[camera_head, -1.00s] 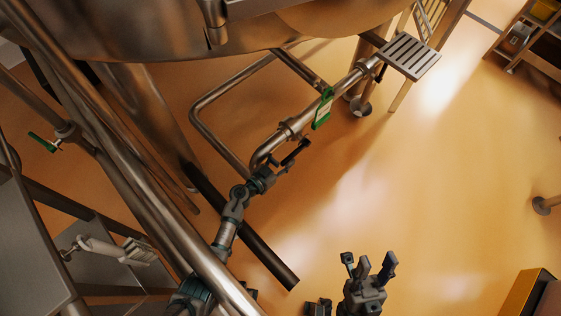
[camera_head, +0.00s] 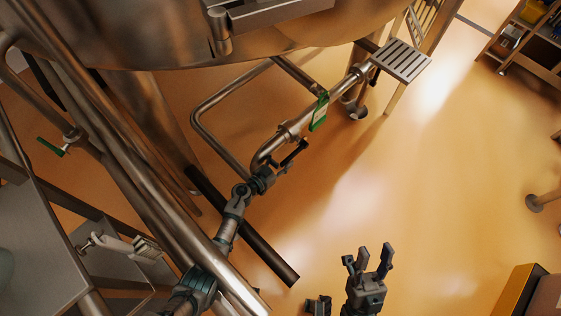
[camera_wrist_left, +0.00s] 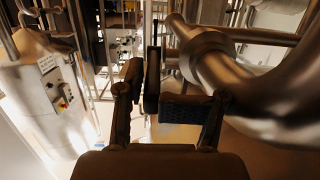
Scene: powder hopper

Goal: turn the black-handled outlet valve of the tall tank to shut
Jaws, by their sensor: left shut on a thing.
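The steel tank (camera_head: 280,42) fills the top of the head view. Its outlet pipe (camera_head: 296,126) bends down to a valve with a black handle (camera_head: 295,153), which points up and to the right. My left gripper (camera_head: 274,171) is at the handle and shut on it. In the left wrist view the black handle (camera_wrist_left: 152,82) stands upright between the fingers of my left gripper (camera_wrist_left: 157,95). The fingers partly hide it, and the valve body is hard to make out. My right gripper (camera_head: 368,260) is open and empty, over the floor at the bottom.
A green-handled valve (camera_head: 52,147) is at the far left. Thick steel pipes (camera_head: 150,185) run close beside my left arm. A slatted chair (camera_head: 402,61) stands behind.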

